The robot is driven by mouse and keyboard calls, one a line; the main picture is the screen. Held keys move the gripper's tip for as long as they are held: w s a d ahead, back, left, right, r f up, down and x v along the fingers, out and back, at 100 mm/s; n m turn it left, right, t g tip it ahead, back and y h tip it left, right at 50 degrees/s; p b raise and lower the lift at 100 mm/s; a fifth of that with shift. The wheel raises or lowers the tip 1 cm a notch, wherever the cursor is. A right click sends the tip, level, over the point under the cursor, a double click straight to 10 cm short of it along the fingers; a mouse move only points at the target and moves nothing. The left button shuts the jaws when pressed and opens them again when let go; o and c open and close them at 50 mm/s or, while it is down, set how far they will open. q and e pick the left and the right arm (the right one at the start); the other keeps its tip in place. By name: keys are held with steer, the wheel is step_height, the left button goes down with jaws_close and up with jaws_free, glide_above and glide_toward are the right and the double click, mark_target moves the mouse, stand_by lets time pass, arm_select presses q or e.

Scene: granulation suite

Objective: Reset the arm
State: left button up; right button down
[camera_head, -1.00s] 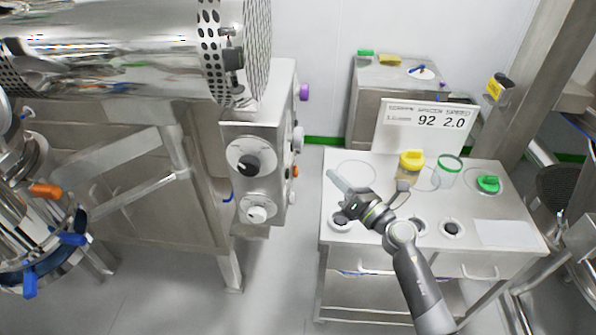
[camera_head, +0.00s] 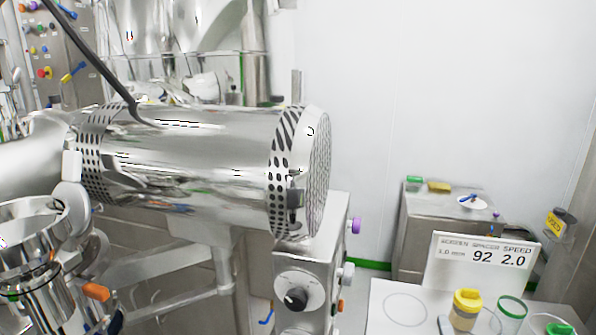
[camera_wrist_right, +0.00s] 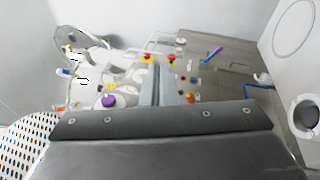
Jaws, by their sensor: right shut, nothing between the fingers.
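The rest of my right arm is below the picture. In the right wrist view its two fingers (camera_wrist_right: 160,86) are side by side and shut, with nothing between them. My left gripper is in neither view.
The steel bench (camera_head: 381,315) holds a yellow-lidded jar (camera_head: 466,310), a green-rimmed jar (camera_head: 512,308) and a sign reading 92 and 2.0 (camera_head: 485,262). A large steel drum machine (camera_head: 200,150) fills the left. A steel cabinet (camera_head: 425,245) stands behind the bench.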

steer(key=s+d+f+m+g+h, duration=0.55)
steer(key=s+d+m, duration=0.2)
steer(key=m, duration=0.35)
steer(key=s+a+f+m+g+y, duration=0.35)
steer(key=s+f+g, duration=0.2)
steer(key=s, duration=0.55)
steer(key=s+a+f+m+g+y, duration=0.2)
steer(key=s+a+f+m+g, duration=0.3)
steer(key=s, duration=0.6)
steer(key=d+f+g+b, duration=0.2)
steer(key=d+f+b, duration=0.1)
steer(key=f, duration=2.4)
steer(key=s+a+f+g+b, duration=0.1)
steer(key=s+f+b, duration=0.1)
steer(key=s+f, duration=1.3)
step_height(320, 180, down, 3)
steer(key=shift+s+y, duration=0.3)
steer(key=shift+y, duration=0.1)
steer(key=shift+a, duration=0.1)
